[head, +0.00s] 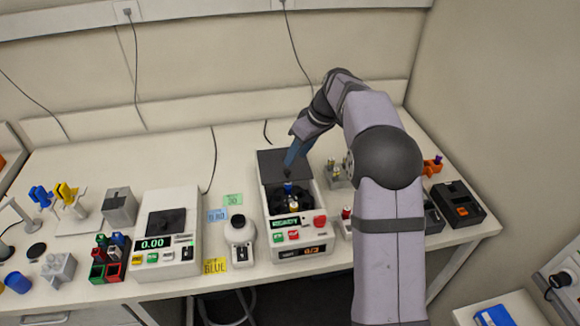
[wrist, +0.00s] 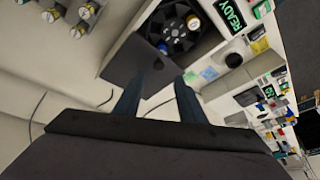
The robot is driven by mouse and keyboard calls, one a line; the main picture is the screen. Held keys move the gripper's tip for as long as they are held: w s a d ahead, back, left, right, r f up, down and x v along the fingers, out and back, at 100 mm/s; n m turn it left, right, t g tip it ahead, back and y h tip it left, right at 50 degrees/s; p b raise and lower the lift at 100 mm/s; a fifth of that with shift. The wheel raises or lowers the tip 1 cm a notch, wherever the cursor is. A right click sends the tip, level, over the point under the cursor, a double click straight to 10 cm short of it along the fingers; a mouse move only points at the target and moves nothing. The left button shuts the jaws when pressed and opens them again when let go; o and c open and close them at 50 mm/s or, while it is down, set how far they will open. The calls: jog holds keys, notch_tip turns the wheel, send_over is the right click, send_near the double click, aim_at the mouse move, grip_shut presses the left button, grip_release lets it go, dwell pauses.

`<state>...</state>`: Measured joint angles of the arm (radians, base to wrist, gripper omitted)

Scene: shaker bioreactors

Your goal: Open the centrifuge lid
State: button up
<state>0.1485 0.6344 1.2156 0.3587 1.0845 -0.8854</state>
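The centrifuge (head: 312,229) is a white box with a READY display and coloured buttons on its front. Its dark lid (head: 268,163) stands raised at the back, and the black rotor (head: 282,203) with a few coloured-cap tubes is exposed. My gripper (head: 289,167) is at the lid, above the back of the chamber.
A white balance (head: 163,255) reading 0.00 and a small round-topped device (head: 240,232) stand left of the centrifuge. A tube rack (head: 337,177) is close on its right, near my arm. A black box (head: 458,205) sits at the table's right end.

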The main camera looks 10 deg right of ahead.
aim_at(287, 170)
jog(key=shift+w+n, duration=0.1)
jog(key=shift+n, duration=1)
jog(key=shift+p+x, duration=1.6)
jog(key=shift+x, duration=2.05)
jog(key=shift+w, duration=0.1)
grip_shut()
